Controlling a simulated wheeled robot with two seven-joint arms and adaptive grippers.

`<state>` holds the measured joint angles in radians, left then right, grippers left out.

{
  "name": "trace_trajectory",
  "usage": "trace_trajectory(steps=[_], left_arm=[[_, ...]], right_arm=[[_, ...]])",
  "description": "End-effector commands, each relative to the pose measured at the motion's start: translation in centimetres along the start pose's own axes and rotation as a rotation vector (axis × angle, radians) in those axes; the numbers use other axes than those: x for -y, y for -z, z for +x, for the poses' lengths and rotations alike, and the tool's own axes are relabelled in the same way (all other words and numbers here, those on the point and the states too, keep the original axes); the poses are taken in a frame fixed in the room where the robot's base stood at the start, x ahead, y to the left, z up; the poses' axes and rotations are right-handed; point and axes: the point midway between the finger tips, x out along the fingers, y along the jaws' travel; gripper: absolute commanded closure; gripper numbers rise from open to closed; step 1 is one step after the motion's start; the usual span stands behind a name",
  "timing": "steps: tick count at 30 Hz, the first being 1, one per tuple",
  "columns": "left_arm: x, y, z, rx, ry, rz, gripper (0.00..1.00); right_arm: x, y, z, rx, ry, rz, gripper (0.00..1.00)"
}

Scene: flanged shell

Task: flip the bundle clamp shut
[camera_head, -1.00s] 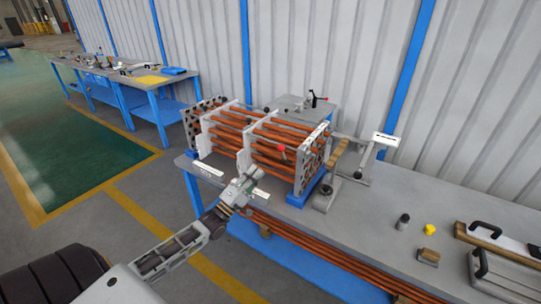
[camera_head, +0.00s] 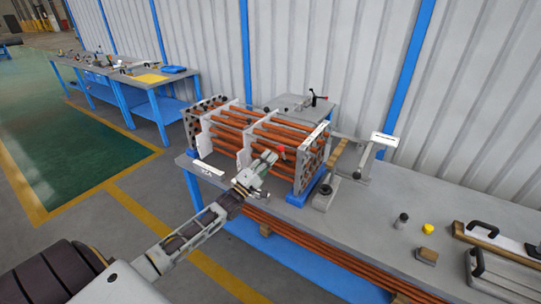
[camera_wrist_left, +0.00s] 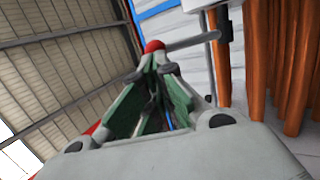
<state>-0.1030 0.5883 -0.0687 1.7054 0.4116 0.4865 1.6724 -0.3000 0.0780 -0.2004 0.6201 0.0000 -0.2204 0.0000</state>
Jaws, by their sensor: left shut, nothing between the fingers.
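The bundle clamp shows as a lever with a red ball knob (camera_head: 281,149) at the front of the copper tube bundle (camera_head: 230,132). My left gripper (camera_head: 272,156) is shut and empty, with its fingertips at or just beside the knob. In the left wrist view the red knob (camera_wrist_left: 153,46) sits just beyond the closed fingertips (camera_wrist_left: 157,62), and a grey lever rod (camera_wrist_left: 192,41) runs right from it to a bracket. I cannot tell whether the fingertips touch the knob. My right gripper is not in view.
The bundle sits between perforated plates (camera_head: 313,158) on a grey bench (camera_head: 390,196). A grey fixture with a wooden handle (camera_head: 337,155) stands to its right. A yellow piece (camera_head: 428,229), a small block and handled trays lie further right.

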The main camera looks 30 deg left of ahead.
Motion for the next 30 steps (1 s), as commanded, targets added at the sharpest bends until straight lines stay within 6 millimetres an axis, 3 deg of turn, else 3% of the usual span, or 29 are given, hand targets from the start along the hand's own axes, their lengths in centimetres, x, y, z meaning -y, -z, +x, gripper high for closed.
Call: trace_trajectory(steps=[6,30], left_arm=[[0.0,-0.1,1.1,0.000,0.001,-0.001,1.00],[0.0,0.2,2.1,0.001,0.031,-0.004,1.00]], right_arm=[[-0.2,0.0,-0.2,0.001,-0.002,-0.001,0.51],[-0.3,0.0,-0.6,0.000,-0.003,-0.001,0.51]])
